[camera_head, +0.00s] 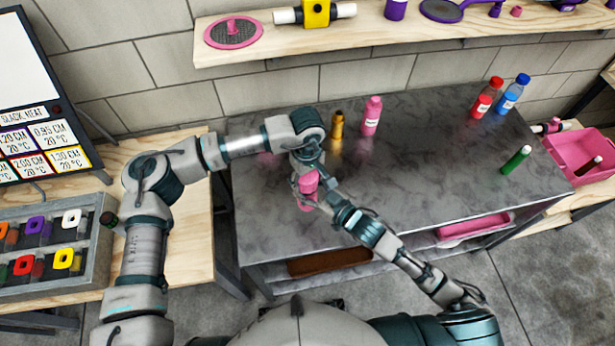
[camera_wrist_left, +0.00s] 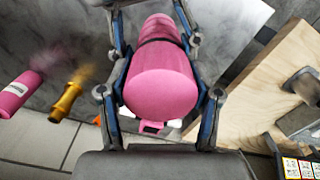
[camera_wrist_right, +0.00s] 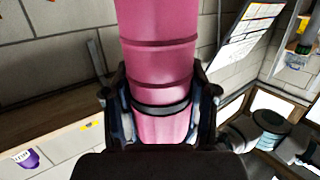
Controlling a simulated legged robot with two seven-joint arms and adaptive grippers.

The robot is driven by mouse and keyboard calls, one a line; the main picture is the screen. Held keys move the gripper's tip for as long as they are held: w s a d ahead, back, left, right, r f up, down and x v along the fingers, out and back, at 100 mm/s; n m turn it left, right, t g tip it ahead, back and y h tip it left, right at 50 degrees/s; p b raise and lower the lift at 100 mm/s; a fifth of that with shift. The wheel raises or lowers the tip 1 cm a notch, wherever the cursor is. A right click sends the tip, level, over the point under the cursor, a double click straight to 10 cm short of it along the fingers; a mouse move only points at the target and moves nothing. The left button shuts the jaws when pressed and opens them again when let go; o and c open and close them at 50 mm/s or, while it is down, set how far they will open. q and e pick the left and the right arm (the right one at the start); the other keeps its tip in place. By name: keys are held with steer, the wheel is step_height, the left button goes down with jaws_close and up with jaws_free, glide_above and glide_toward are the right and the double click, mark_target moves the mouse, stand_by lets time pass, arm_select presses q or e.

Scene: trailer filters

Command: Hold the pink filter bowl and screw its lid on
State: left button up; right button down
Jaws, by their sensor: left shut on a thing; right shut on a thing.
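The pink filter (camera_head: 309,181) is held in the air above the front edge of the grey table, between my two grippers. My left gripper (camera_head: 304,172) reaches it from above. In the left wrist view its fingers are shut around the pink cylinder (camera_wrist_left: 162,85), whose rounded end faces the camera. My right gripper (camera_head: 318,203) comes from the lower right. In the right wrist view its fingers are shut on the pink cylinder (camera_wrist_right: 160,70) near a dark ring (camera_wrist_right: 162,108). Bowl and lid look in line; I cannot tell whether the threads are engaged.
A rack (camera_head: 50,240) stands left. A wooden shelf (camera_head: 380,27) hangs behind.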

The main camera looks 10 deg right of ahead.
arm_select(q)
steer(key=o, duration=1.4)
steer(key=shift+w, duration=0.1)
steer(key=shift+c, duration=0.2)
step_height(320, 180, up, 12)
steer(key=shift+w+d, duration=0.1)
